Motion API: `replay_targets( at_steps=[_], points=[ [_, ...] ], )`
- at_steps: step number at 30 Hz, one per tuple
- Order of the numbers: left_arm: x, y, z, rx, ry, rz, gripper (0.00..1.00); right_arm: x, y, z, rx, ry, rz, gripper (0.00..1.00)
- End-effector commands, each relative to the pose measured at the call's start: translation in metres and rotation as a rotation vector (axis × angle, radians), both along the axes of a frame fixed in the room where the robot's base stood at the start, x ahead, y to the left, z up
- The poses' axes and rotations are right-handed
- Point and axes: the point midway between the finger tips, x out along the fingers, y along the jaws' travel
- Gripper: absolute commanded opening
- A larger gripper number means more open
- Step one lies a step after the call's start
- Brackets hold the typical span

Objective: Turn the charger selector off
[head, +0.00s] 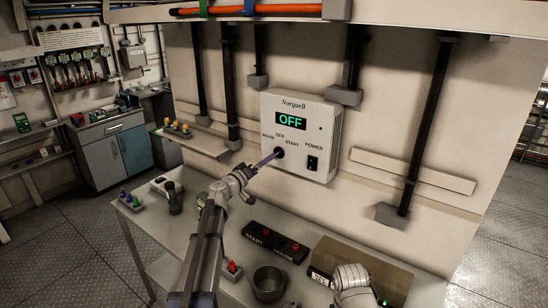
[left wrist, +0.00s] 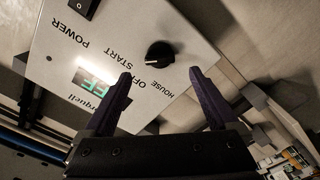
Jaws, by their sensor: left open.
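The charger (head: 296,174) is a pale wall box with a green OFF display (head: 291,121). Its black selector knob (head: 279,153) sits below the display, among the HOUSE, OFF and START labels. In the left wrist view the round knob (left wrist: 160,54) is just beyond my fingertips, between their lines. I cannot tell its exact pointer direction. My left gripper (head: 272,157) reaches up to the knob from the lower left. Its two dark fingers (left wrist: 160,76) are open with nothing between them. My right arm is at the lower right of the head view; its fingers do not show.
A black POWER rocker switch (head: 312,163) is right of the knob. Below, a table holds a black START/HOUSE strip (head: 274,242) with red parts, a metal cup (head: 268,283) and a tan box (head: 368,268). A shelf (head: 188,140) with small items is left of the charger.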

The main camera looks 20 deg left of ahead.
Motion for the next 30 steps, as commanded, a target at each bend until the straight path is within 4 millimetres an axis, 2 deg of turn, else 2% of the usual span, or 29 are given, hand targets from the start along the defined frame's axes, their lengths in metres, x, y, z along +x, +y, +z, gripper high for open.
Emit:
replay_targets(
  at_steps=[12, 16, 23, 30],
  points=[
    [0.058, -0.020, 0.000, 0.000, 0.001, -0.002, 0.93, 0.000, 0.000, 0.000, 0.000, 0.000, 0.000, 0.00],
    [0.065, -0.024, 0.000, 0.000, 0.001, -0.002, 0.93, 0.000, 0.000, 0.000, 0.000, 0.000, 0.000, 0.00],
    [0.065, -0.024, 0.000, 0.000, 0.001, -0.001, 0.93, 0.000, 0.000, 0.000, 0.000, 0.000, 0.000, 0.00],
    [0.065, -0.024, 0.000, 0.000, 0.001, -0.001, 0.66, 0.000, 0.000, 0.000, 0.000, 0.000, 0.000, 0.00]
  ],
)
